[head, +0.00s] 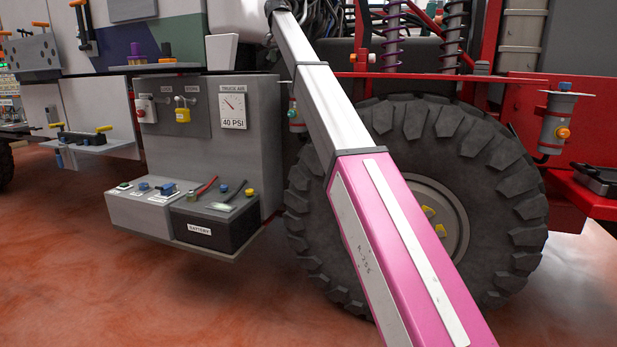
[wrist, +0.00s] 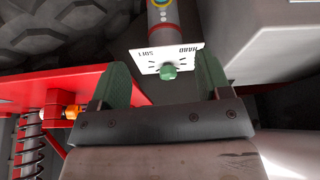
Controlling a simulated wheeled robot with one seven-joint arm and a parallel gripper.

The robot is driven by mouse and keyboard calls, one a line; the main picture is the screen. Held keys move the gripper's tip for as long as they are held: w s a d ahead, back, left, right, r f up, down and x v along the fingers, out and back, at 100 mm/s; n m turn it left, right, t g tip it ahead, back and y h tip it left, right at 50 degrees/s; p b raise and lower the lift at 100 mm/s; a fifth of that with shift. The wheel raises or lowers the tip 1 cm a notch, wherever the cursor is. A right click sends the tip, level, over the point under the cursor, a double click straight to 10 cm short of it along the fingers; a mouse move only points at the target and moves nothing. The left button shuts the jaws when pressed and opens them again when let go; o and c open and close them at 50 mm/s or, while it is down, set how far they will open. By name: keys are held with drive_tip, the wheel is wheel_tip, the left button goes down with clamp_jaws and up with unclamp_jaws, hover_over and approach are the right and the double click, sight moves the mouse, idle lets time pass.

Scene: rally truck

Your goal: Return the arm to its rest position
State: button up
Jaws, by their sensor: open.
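My gripper (wrist: 163,72) shows in the wrist view with its two green-padded fingers apart and nothing gripped. A small green knob (wrist: 168,72) on a white plate marked HARD and SOFT (wrist: 185,54) lies between the fingers in the picture, with a visible gap on each side. How far the fingertips are from it in depth is unclear. In the head view my pink and silver arm (head: 385,230) stretches from the lower right up to the top centre, in front of the truck's wheel. My gripper cannot be made out there.
A large black tyre (head: 500,190) stands behind my arm. Left of it is a grey panel with a gauge (head: 233,107) above a shelf with a black battery (head: 215,225). Red frame parts and springs (head: 453,40) crowd the upper right. Open floor (head: 70,260) lies at the lower left.

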drive_tip(key=s+d+f+n+g, duration=0.1)
drive_tip(key=s+d+f, duration=0.45)
drive_tip(key=f, duration=1.15)
drive_tip(key=s+d+f, duration=0.4)
drive_tip(key=d+f, duration=0.2)
drive_tip(key=f, duration=1.1)
drive_tip(key=s+d+f+n+g, duration=0.1)
drive_tip(key=s+d+f, duration=0.45)
drive_tip(key=f, duration=1.15)
drive_tip(key=s+d+f, duration=0.4)
drive_tip(key=s+f, duration=0.5)
drive_tip(key=s, duration=0.2)
drive_tip(key=s+d+f+g, duration=0.1)
drive_tip(key=s+d+f, duration=0.3)
drive_tip(key=s+f, duration=0.5)
drive_tip(key=s+d+f+g+y, duration=0.1)
drive_tip(key=s+d+f, duration=0.3)
drive_tip(key=s+f, duration=0.5)
drive_tip(key=s, duration=0.5)
drive_tip(key=shift+s+d+n, duration=0.15)
drive_tip(key=shift+d+n, duration=0.05)
drive_tip(key=shift+n, duration=0.2)
